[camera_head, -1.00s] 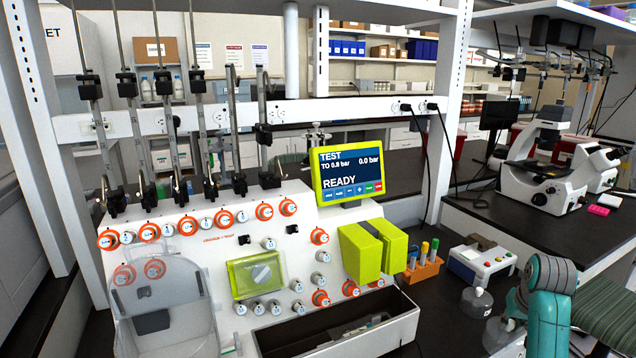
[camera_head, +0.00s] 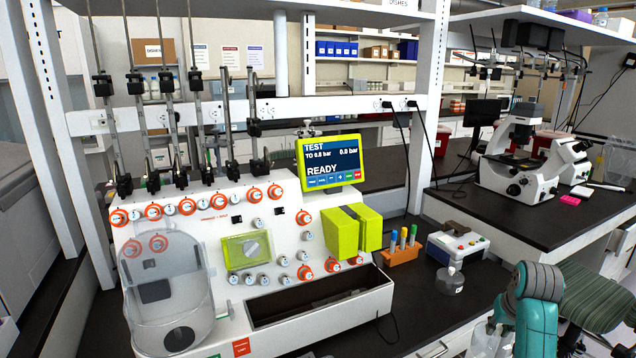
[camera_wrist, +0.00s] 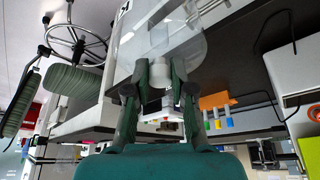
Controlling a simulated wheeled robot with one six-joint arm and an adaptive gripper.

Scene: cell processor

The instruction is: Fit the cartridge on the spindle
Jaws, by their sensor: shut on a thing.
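My gripper (camera_wrist: 160,78) shows in the wrist view with its two dark green fingers shut on a white neck. A clear rounded body, which I take for the cartridge (camera_wrist: 180,38), extends from that neck towards the top of the picture. In the head view my gripper is not clearly visible; a clear shape shows beside my teal arm at the lower edge. The white processor (camera_head: 225,290) stands at the left. Its clear rounded housing (camera_head: 169,260) has a dark round hub (camera_head: 179,339) low inside; I cannot tell whether this is the spindle.
An open dark trough (camera_head: 365,298) runs along the processor's front. A tube rack (camera_head: 400,256), a clear bottle (camera_head: 450,283) and a small white device (camera_head: 458,246) stand to its right. A striped stool (camera_head: 592,300) is at the lower right. A microscope (camera_head: 525,165) stands behind.

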